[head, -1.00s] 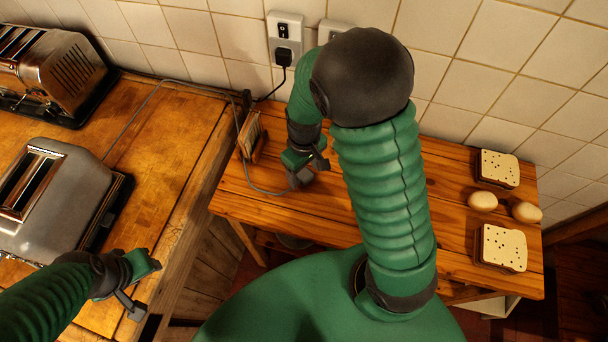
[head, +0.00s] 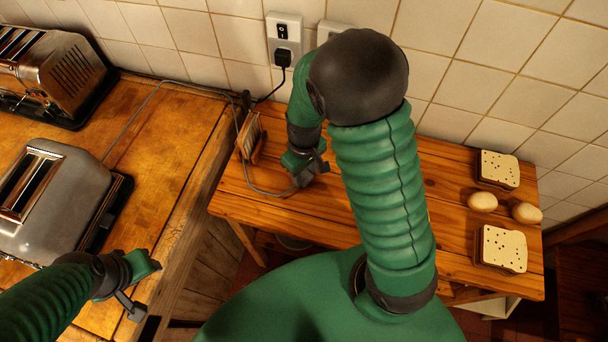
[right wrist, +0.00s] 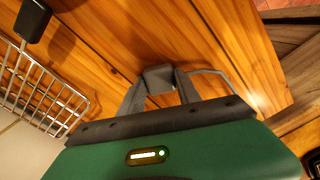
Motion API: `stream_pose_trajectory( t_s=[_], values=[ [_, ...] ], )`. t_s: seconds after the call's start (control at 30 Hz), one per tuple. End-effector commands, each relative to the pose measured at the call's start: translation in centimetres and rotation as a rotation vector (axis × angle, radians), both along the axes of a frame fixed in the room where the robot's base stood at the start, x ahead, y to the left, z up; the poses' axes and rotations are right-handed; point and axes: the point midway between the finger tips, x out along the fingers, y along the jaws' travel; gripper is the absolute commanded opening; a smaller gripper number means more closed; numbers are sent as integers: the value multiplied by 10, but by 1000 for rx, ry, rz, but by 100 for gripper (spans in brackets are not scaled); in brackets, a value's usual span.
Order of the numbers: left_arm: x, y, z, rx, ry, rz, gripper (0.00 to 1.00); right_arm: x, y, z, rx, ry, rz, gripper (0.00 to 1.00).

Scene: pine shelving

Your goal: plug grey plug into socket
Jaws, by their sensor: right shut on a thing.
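The grey plug (right wrist: 158,78) is between the two fingers of my right gripper (right wrist: 160,90), which is shut on it just over the wooden side table. In the head view my right gripper (head: 306,174) is low over the table's left part, and the plug is hard to make out there. A grey cord (head: 262,190) runs from it towards the grey toaster (head: 62,200). One wall socket (head: 285,28) holds a black plug (head: 283,58). A second socket (head: 330,28) beside it is mostly hidden behind my right arm. My left gripper (head: 140,286) is open and empty by the counter edge.
A wire rack (head: 250,138) stands at the side table's left end, close to my right gripper. Two bread slices (head: 499,169) (head: 503,248) and two eggs (head: 482,201) (head: 527,212) lie at the right end. A second toaster (head: 55,72) is at the back left.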

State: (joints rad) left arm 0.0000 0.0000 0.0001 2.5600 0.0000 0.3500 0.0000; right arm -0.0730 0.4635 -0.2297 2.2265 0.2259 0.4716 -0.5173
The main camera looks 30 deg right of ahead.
Motion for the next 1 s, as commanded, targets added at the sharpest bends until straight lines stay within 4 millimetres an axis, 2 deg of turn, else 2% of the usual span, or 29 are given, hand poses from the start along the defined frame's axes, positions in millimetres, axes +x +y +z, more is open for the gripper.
stream_pose_trajectory(
  t_s=[0.27,0.5,0.67,1.0],
  values=[
    [0,0,0,0,0,0,40,0,0,7,0,-1,0,4],
    [0,0,2,0,0,0,40,1,0,38,0,-5,0,4],
    [0,0,-1,0,0,0,40,6,37,38,0,-2,8,4],
    [0,0,-7,0,0,0,40,18,127,46,0,-1,7,4]
  ],
)
